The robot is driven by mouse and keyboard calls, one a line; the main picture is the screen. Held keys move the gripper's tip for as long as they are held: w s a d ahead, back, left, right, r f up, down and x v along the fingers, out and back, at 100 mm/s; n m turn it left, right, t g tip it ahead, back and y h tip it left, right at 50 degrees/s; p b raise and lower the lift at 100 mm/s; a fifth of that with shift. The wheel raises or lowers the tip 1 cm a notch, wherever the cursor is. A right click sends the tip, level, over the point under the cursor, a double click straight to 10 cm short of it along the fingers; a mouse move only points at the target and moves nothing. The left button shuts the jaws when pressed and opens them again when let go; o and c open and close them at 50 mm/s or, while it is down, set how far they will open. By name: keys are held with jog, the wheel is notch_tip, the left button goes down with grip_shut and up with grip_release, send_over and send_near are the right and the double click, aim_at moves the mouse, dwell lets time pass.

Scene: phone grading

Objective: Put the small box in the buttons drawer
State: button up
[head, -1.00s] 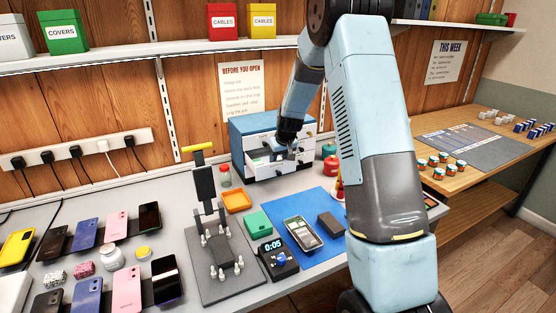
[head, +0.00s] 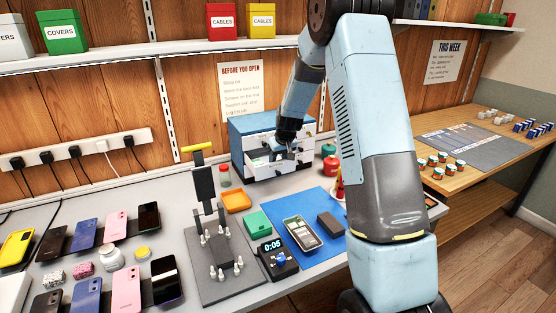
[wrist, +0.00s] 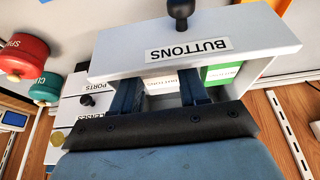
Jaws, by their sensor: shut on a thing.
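The buttons drawer (head: 268,159) is pulled out from a small blue and white drawer cabinet (head: 238,139). Its label reads BUTTONS, upside down, on the drawer front (wrist: 215,48) in the wrist view. My gripper (wrist: 160,90) reaches down into the open drawer, its two blue fingers apart with a small box (wrist: 172,84) between them. The box shows a pale face with small lettering; the fingers and drawer front hide much of it. A green and white item (wrist: 222,73) shows beside the right finger inside the drawer. In the head view, my gripper (head: 287,152) is over the drawer.
Red and teal containers (head: 330,165) stand right of the cabinet. An orange tray (head: 237,200), a press stand (head: 205,190) and a blue mat (head: 322,251) with an opened phone (head: 302,233) lie in front. Several phones fill the left of the bench.

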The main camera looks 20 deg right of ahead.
jog(key=shift+f, duration=0.4)
dwell(1.2)
jog(key=o, duration=1.1)
jog(key=shift+f, duration=0.1)
jog(key=shift+c, duration=0.2)
jog(key=shift+o, duration=1.1)
jog(key=shift+o, duration=0.3)
jog(key=shift+d+r, duration=0.1)
jog(key=shift+r, duration=0.2)
jog(key=shift+r, duration=0.35)
jog(key=shift+w+r, duration=0.1)
jog(key=shift+r, duration=0.2)
jog(key=shift+c, duration=0.2)
